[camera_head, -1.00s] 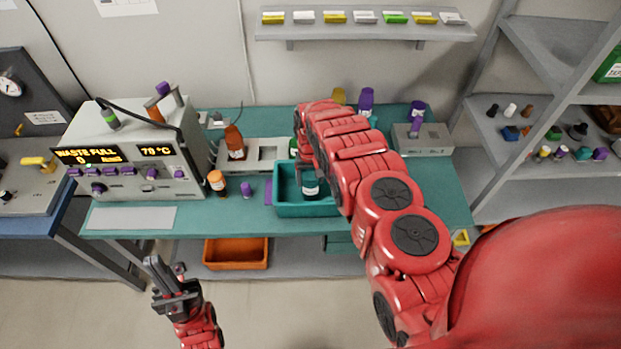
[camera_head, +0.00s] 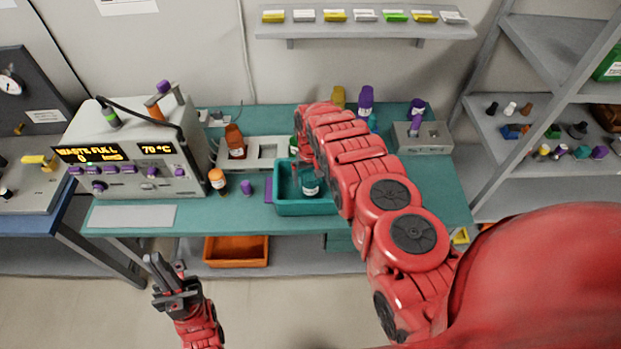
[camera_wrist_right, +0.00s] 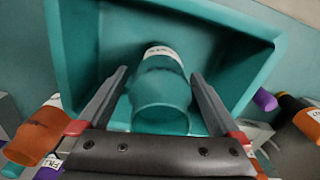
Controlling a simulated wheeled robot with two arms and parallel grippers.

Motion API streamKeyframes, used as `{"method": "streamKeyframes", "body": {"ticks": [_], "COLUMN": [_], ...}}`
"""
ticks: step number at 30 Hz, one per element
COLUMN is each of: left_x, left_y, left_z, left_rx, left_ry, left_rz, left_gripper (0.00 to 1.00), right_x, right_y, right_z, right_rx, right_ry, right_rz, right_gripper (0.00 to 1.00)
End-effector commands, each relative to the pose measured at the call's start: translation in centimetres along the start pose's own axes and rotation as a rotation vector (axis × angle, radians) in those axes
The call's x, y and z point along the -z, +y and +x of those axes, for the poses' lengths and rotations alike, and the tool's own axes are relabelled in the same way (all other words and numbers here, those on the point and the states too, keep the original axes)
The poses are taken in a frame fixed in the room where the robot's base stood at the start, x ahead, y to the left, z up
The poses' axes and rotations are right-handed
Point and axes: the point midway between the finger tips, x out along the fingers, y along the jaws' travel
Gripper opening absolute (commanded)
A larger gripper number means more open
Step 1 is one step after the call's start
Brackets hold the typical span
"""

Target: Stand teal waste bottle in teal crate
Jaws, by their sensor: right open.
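The teal waste bottle (camera_wrist_right: 160,100) is inside the teal crate (camera_wrist_right: 75,50). It appears to stand upright, with its white label (camera_wrist_right: 163,52) showing. My right gripper (camera_wrist_right: 160,85) is open, with one finger on either side of the bottle and gaps visible beside it. In the head view the crate (camera_head: 306,209) sits at the front of the teal bench, and the bottle (camera_head: 310,184) is partly hidden by my right arm. My left gripper (camera_head: 163,264) hangs in front of the bench, away from the crate; its jaw opening is unclear.
An orange bottle (camera_head: 218,181) and a small purple object (camera_head: 247,188) stand left of the crate. A grey rack (camera_head: 265,152) is behind it. The waste machine (camera_head: 135,150) is at left. An orange bin (camera_head: 236,252) sits below the bench.

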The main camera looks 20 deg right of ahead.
Motion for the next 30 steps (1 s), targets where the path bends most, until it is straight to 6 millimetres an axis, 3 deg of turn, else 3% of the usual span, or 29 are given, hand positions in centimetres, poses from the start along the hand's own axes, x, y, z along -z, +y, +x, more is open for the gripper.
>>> {"method": "streamKeyframes", "body": {"ticks": [10, 21, 24, 30], "left_x": [-0.2, -0.6, -0.3, -0.2], "left_y": [0.1, 0.2, 0.1, 0.1], "left_z": [-1.5, -3.7, -1.9, -1.5], "left_rx": [0.0, 0.0, 0.0, 0.0], "left_ry": [0.0, -0.001, 0.0, 0.0], "left_rz": [0.0, 0.0, 0.0, 0.0], "left_gripper": [0.0, 0.0, 0.0, 0.0], "right_x": [0.1, 0.0, 0.0, 0.0], "right_y": [0.0, 0.0, 0.0, 0.0], "right_z": [-3.3, -8.7, -11.0, -11.9], "right_rx": [0.0, 0.0, 0.0, -0.001], "right_ry": [0.002, 0.002, 0.0, 0.0], "right_rz": [0.0, 0.0, 0.0, 0.0], "right_gripper": [1.0, 1.0, 1.0, 1.0]}}
